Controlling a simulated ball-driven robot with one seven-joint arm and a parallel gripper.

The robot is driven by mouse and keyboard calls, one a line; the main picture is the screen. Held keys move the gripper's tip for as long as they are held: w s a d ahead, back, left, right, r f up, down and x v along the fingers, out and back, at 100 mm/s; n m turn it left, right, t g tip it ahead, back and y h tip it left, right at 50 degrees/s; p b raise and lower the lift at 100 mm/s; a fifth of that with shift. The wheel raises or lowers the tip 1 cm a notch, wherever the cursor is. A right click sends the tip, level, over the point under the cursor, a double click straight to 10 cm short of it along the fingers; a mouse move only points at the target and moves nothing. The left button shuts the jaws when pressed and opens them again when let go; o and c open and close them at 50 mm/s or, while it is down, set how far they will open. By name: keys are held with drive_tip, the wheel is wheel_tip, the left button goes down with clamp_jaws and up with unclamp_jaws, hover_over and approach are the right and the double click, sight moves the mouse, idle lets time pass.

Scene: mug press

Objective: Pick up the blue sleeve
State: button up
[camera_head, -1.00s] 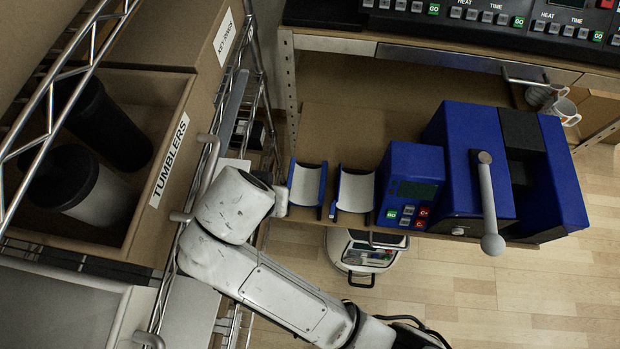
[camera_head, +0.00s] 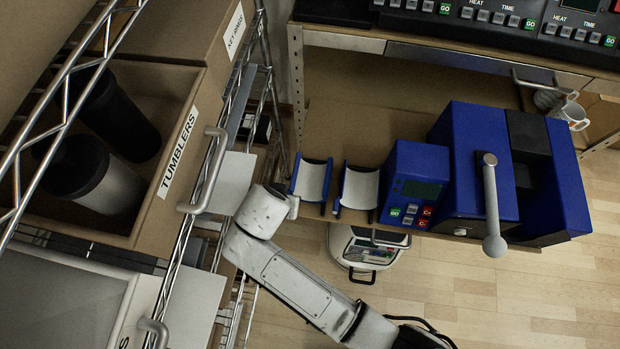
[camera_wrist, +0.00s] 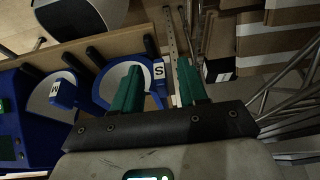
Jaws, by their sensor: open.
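Two blue sleeves with pale grey inner linings lie side by side on the bench. The left one (camera_head: 312,181) and the right one (camera_head: 358,188) show in the head view, left of the blue press. In the wrist view the sleeve marked S (camera_wrist: 104,90) is close to my gripper (camera_wrist: 158,66), and the sleeve marked M (camera_wrist: 49,103) is farther left. My green fingers are apart. The left finger covers part of the S sleeve, and its S tab shows between the fingers. I cannot tell whether they touch. My fingers are hidden in the head view.
The blue press (camera_head: 475,165) and its control box (camera_head: 414,185) stand right of the sleeves. A wire rack (camera_head: 222,150) with a TUMBLERS box (camera_head: 170,200) stands close on the left. White mugs (camera_head: 570,112) sit at the far right.

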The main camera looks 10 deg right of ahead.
drive_tip(key=shift+x, duration=0.85)
clamp_jaws()
drive_tip(key=shift+r, duration=0.1)
